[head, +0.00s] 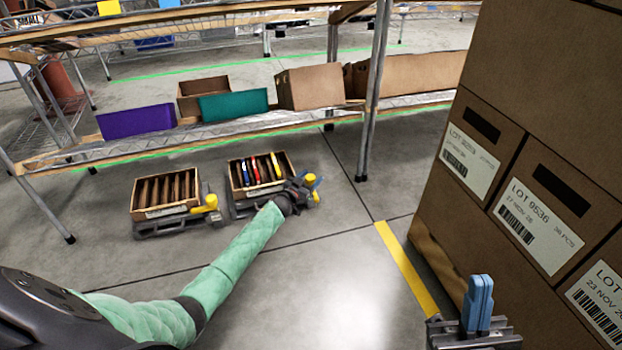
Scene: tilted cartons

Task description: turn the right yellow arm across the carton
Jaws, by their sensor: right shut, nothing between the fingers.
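Two open cartons sit tilted on low dark stands on the floor in the head view. The left carton (165,194) has several brown dividers; the right carton (258,175) holds several coloured items, red, blue and yellow among them. A yellow arm (212,201) stands at the right side of the left stand. At the right stand, the right yellow arm (310,180) shows only in part beside my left gripper (313,186). That gripper's blue fingers are at the carton's right side; their gap and any contact are too small to tell. My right gripper (479,302) is shut and empty, pointing up.
A wire shelf (330,117) with purple and teal bins and brown boxes stands behind the cartons. Stacked labelled boxes (540,215) rise close beside my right gripper. The floor between is clear, with a yellow stripe (407,268).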

